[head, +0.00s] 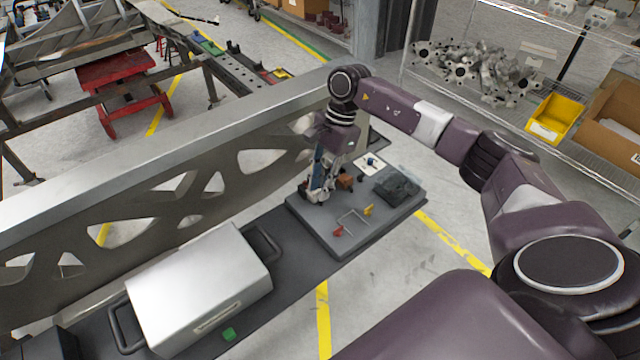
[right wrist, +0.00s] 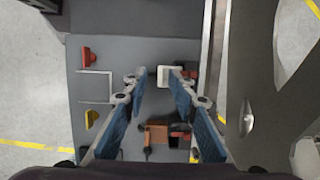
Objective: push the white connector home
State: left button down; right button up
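The white connector (right wrist: 164,77) shows in the right wrist view as a small pale square on the grey fixture board (right wrist: 120,52). It lies between and just beyond the fingertips of my right gripper, nearer the right finger. My right gripper (right wrist: 158,74) points down with its two blue-padded fingers apart. I cannot tell whether a finger touches the connector. In the head view my right gripper (head: 318,196) is low over the left part of the fixture board (head: 325,235), and the connector is hidden there. My left gripper is not in view.
On the board are a red block (head: 338,231), a yellow block (head: 369,210), a wire bracket (head: 352,218) and a brown block (head: 345,181). A tall metal frame with cut-outs (head: 130,185) stands close behind. A silver case (head: 195,285) sits at the left.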

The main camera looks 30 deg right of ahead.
jog(key=shift+r+p, duration=1.3)
jog(key=shift+r, duration=1.7)
jog(key=shift+f, duration=0.1)
